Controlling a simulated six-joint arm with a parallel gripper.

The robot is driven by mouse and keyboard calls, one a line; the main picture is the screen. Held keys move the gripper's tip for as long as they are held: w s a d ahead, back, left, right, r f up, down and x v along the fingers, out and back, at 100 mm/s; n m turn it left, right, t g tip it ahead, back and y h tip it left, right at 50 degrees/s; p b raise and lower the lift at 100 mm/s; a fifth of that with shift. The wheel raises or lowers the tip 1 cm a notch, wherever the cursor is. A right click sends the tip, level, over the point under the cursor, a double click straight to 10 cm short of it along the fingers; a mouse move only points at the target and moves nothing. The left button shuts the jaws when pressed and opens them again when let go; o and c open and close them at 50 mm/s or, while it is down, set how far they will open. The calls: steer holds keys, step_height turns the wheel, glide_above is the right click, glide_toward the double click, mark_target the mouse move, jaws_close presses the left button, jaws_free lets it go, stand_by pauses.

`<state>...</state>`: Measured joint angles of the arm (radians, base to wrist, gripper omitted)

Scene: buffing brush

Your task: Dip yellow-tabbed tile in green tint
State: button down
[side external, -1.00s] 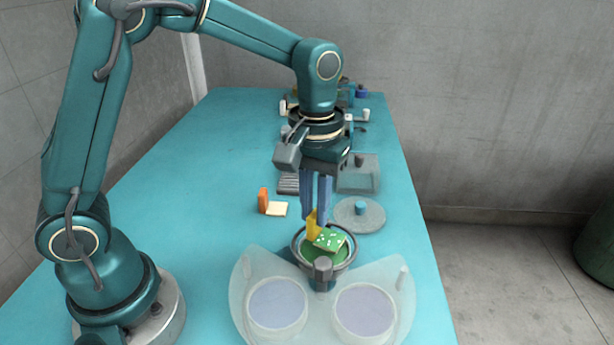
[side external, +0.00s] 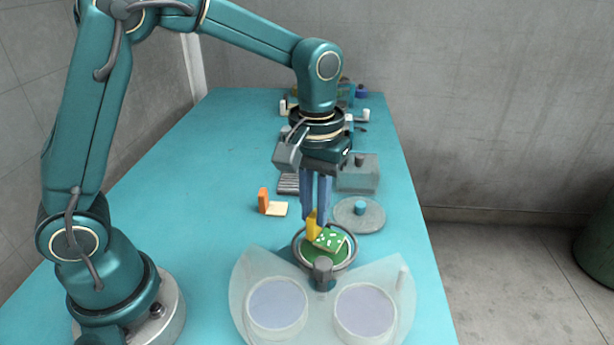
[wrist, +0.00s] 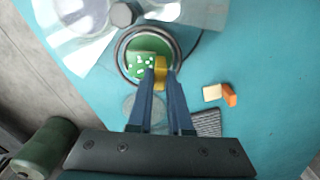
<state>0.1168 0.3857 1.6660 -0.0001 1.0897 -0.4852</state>
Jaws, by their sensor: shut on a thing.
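The yellow-tabbed tile (side external: 330,239) has a green face with white spots and a yellow tab (side external: 312,224). My gripper (side external: 316,217) is shut on the yellow tab and holds the tile tilted at the round bowl of green tint (side external: 343,263). In the wrist view the tile (wrist: 141,64) shows within the bowl's dark rim (wrist: 121,62), and the blue fingers (wrist: 161,84) reach to the tab. I cannot tell whether the tile's lower edge touches the tint.
Two pale round pans (side external: 277,305) sit in a translucent holder in front of the bowl. An orange-tabbed cream tile (side external: 276,209) lies to the left. A round disc with a blue knob (side external: 360,213) and a grey box (side external: 358,175) stand behind.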

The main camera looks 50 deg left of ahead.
steer(key=shift+r, duration=2)
